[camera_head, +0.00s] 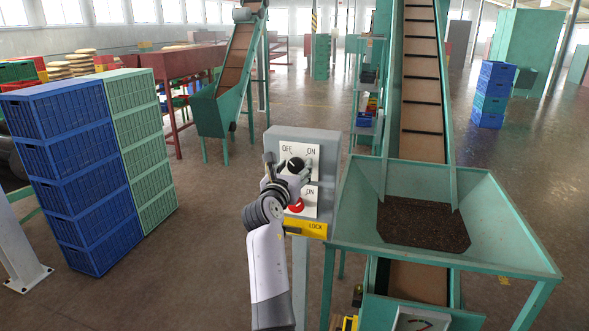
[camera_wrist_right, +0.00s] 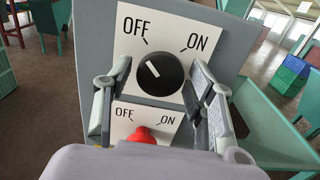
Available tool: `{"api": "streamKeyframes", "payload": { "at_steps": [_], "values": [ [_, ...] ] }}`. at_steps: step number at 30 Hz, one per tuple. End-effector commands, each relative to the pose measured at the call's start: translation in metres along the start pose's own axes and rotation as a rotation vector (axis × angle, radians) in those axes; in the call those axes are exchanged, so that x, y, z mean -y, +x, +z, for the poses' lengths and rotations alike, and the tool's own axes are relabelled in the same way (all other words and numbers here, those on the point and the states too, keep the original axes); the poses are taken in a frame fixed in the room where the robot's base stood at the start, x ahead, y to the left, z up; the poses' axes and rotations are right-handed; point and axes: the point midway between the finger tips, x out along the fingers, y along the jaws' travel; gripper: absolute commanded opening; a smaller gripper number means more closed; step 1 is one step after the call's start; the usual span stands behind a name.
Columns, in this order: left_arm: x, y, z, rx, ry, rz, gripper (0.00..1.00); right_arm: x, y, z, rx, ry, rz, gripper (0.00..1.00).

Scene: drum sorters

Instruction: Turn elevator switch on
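The switch box (camera_head: 328,150) is a grey panel on a post, with two white plates marked OFF and ON. The upper plate has a black round knob (camera_wrist_right: 158,74), whose white mark points up and left toward OFF. It also shows in the head view (camera_head: 295,164). The lower plate has a red knob (camera_wrist_right: 141,135), partly hidden by my wrist. My right gripper (camera_head: 288,172) is in front of the panel. In the wrist view its fingers (camera_wrist_right: 158,92) are spread to the left and right of the black knob, with small gaps visible. My left gripper is out of view.
A green hopper (camera_head: 520,232) with dark grains stands right of the box, below a tall conveyor (camera_head: 422,90). Stacked blue crates (camera_head: 75,180) and green crates (camera_head: 140,140) stand at left. A yellow LOCK label (camera_head: 308,228) is low on the box. Floor between crates and box is clear.

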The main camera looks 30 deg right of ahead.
Motion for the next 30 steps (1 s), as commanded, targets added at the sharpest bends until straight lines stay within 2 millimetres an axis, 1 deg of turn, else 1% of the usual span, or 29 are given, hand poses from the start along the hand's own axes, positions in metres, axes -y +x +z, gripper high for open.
{"api": "streamKeyframes", "payload": {
  "at_steps": [1,2,16,23,30],
  "values": [
    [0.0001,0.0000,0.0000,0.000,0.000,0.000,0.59,0.0001,0.0001,-0.0001,0.000,0.000,0.000,0.45],
    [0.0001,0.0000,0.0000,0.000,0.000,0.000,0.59,0.0001,0.0001,-0.0002,0.000,0.000,0.000,0.43],
    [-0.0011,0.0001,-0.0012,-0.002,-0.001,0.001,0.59,0.0000,0.0000,-0.0002,0.000,0.000,0.000,0.12],
    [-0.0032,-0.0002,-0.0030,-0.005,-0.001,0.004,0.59,-0.0001,0.0000,0.0000,0.001,0.016,0.000,0.11],
    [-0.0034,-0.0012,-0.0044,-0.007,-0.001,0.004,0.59,0.0004,0.0002,0.0001,0.001,0.117,0.000,0.11]
  ]
}}
